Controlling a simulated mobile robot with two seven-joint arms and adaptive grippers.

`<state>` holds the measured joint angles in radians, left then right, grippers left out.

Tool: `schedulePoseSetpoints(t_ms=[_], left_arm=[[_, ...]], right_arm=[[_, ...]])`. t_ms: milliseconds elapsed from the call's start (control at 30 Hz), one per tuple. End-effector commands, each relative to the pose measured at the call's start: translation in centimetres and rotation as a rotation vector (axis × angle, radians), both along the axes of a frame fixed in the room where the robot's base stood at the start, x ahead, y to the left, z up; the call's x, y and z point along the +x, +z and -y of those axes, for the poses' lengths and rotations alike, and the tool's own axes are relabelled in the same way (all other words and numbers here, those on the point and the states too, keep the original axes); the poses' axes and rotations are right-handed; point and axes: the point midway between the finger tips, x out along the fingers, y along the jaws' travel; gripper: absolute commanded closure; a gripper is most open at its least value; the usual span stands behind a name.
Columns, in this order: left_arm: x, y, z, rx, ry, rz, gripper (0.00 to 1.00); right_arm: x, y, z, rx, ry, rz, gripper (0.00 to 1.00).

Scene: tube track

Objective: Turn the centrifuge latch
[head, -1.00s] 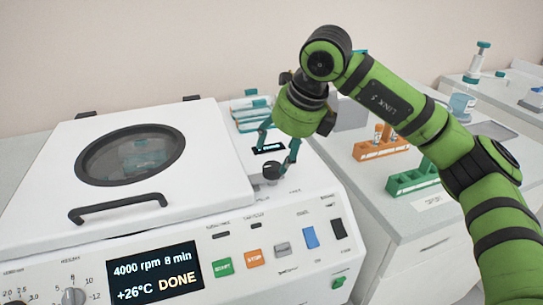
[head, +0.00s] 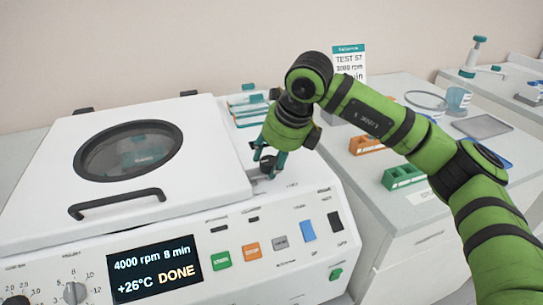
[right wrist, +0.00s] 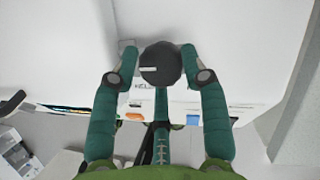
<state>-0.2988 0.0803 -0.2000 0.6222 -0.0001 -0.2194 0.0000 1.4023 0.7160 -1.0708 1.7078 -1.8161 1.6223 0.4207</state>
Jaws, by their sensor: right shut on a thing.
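The white centrifuge (head: 60,160) stands at the left in the head view, its lid (head: 195,150) down. The latch is a dark round knob (head: 268,172) on the housing right of the lid, partly hidden by my fingers; it shows from above in the right wrist view (right wrist: 161,63). My right gripper (head: 266,164) comes down over it from above. My left gripper is not in view.
The centrifuge display (head: 155,268) reads 4000 rpm, 8 min, +26°C, DONE. A lid handle (head: 116,204) is at the front. Right of the centrifuge, a counter holds an orange rack (head: 367,145), a green rack (head: 403,177) and a white sign (head: 350,62).

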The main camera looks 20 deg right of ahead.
Motion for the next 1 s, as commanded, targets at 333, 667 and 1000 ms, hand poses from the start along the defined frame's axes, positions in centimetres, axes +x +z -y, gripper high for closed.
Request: schedulePoseSetpoints(t_ms=[333,667,1000], left_arm=[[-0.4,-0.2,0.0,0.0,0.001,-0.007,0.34],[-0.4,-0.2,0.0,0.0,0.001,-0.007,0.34],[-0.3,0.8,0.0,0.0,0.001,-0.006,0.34]], right_arm=[[0.5,0.6,0.1,0.006,0.065,0.022,0.88],[0.6,0.8,0.3,0.006,0.316,0.025,0.88],[0.8,1.0,0.3,0.005,0.639,0.025,0.88]])
